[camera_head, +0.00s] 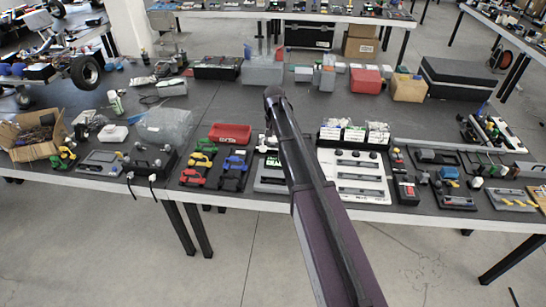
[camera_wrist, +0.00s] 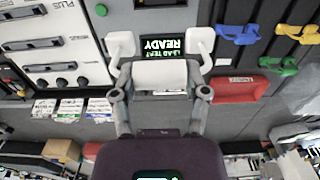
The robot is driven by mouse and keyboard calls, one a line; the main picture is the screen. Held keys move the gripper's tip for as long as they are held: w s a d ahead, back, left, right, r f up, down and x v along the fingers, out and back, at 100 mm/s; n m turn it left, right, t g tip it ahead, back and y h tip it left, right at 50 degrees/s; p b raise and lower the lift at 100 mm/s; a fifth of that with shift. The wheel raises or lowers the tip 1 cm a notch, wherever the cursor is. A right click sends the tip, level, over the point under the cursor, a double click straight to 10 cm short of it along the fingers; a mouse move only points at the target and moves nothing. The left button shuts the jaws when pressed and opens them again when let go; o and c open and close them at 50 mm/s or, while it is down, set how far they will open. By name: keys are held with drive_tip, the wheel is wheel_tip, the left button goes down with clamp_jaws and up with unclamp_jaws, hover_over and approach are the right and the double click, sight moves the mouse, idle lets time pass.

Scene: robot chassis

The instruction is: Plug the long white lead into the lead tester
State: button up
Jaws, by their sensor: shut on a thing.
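The lead tester shows in the wrist view as a dark unit with a lit display (camera_wrist: 162,48) reading READY and LEAD TEST, seen upside down. In the head view the tester (camera_head: 268,182) is a pale unit partly hidden by my arm. My gripper (camera_wrist: 160,72) is shut on a white piece, which I take to be the long white lead (camera_wrist: 160,75). The white piece sits between the two fingers, just short of the display in the picture. The rest of the lead is hidden, and I cannot tell whether it touches the tester.
White labelled packs (camera_head: 353,132) stand behind the panel. The bench is crowded; bare grey surface shows further back.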

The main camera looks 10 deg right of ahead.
wheel_tip(320, 180, down, 10)
drive_tip(key=b, duration=0.9)
drive_tip(key=shift+b, duration=0.3)
drive_tip(key=shift+f+b, duration=2.8)
drive_tip(key=shift+b, duration=0.05)
drive_tip(key=shift+f+b, duration=1.35)
drive_tip(key=shift+b, duration=0.05)
drive_tip(key=o, duration=1.2)
drive_tip(key=shift+r, duration=0.2)
